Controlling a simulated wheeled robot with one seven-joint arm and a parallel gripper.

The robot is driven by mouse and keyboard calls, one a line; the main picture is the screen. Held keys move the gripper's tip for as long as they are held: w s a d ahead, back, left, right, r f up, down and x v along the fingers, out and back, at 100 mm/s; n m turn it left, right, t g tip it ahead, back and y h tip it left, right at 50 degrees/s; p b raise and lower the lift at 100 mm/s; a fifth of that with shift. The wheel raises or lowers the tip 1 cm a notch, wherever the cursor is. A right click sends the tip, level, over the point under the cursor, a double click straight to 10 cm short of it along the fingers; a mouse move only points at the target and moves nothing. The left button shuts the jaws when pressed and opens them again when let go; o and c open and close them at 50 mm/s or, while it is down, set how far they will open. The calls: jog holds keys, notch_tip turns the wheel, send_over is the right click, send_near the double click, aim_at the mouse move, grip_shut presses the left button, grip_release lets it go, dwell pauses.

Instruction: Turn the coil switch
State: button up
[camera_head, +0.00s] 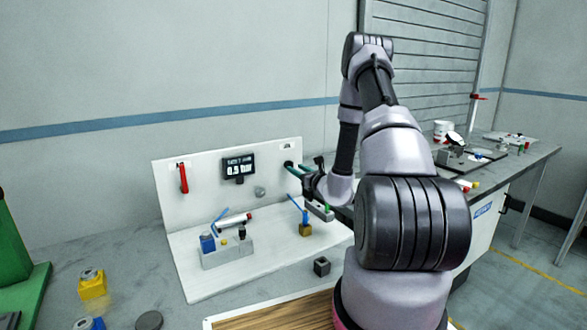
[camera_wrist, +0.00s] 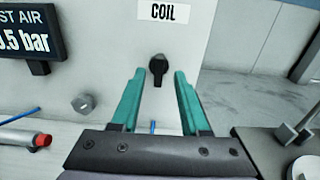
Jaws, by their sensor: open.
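The coil switch (camera_wrist: 158,68) is a black rotary knob on the white upright panel, under a label reading COIL (camera_wrist: 163,11). Its handle points down in the wrist view. My gripper (camera_wrist: 157,75) has two green fingers, open, one on each side of the knob in that view. I cannot tell whether the fingertips reach the knob, and neither seems to touch it. In the head view my gripper (camera_head: 291,167) is at the panel's right end, and its fingertips hide most of the knob.
A display (camera_wrist: 28,35) reading 0.5 bar and a grey hex knob (camera_wrist: 84,103) are on the panel to the left. A red handle (camera_head: 183,178) hangs further left. A grey block fixture (camera_head: 228,250) and a brass-coloured block (camera_head: 305,230) stand on the white base. A dark cube (camera_head: 321,266) lies in front.

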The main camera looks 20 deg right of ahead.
jog(key=shift+w+a, duration=0.2)
jog(key=shift+w, duration=0.55)
jog(key=shift+w+a, duration=0.15)
jog(key=shift+w, duration=0.55)
grip_shut()
jog(key=shift+m, duration=0.4)
jog(key=m, duration=0.7)
jog(key=shift+d+m, duration=0.15)
jog(key=shift+m, duration=0.25)
